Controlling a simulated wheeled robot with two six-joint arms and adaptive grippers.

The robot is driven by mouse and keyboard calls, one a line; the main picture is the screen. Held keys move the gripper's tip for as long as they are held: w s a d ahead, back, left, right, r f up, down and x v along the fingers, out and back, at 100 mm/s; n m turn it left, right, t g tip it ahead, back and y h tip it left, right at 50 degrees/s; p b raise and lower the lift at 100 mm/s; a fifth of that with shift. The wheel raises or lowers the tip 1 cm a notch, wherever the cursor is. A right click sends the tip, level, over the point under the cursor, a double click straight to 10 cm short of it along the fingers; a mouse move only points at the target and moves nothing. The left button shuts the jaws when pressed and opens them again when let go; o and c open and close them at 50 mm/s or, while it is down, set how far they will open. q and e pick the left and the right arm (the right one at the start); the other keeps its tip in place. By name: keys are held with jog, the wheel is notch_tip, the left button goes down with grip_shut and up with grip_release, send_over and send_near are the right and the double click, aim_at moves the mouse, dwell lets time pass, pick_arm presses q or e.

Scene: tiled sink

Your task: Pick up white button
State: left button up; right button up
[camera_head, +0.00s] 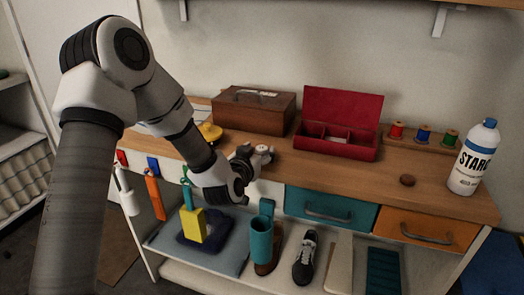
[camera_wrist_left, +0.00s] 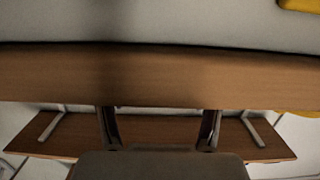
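I cannot clearly make out a white button in either view. A small pale item (camera_head: 337,139) shows in the open red box (camera_head: 369,153), too small to identify. My left gripper (camera_head: 262,153) is over the front part of the wooden worktop (camera_head: 340,172), left of the red box and in front of the brown box. In the left wrist view its two fingers (camera_wrist_left: 160,128) stand wide apart with nothing between them. My right gripper is in neither view.
A brown wooden box (camera_head: 253,110) stands at the back. Thread spools (camera_head: 423,134), a round brown button-like disc (camera_head: 407,180) and a starch bottle (camera_head: 472,160) are at the right. A yellow object (camera_head: 210,131) lies left of my gripper. Drawers (camera_head: 330,207) are below the front edge.

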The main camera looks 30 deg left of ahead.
pick_arm(q)
jog(key=shift+w+d, duration=0.1)
jog(key=shift+w, duration=0.2)
jog(key=shift+s+d+r, duration=0.1)
jog(key=shift+s, duration=0.1)
jog(key=shift+c, duration=0.2)
jog(key=c, duration=0.8)
jog(key=shift+c, duration=0.2)
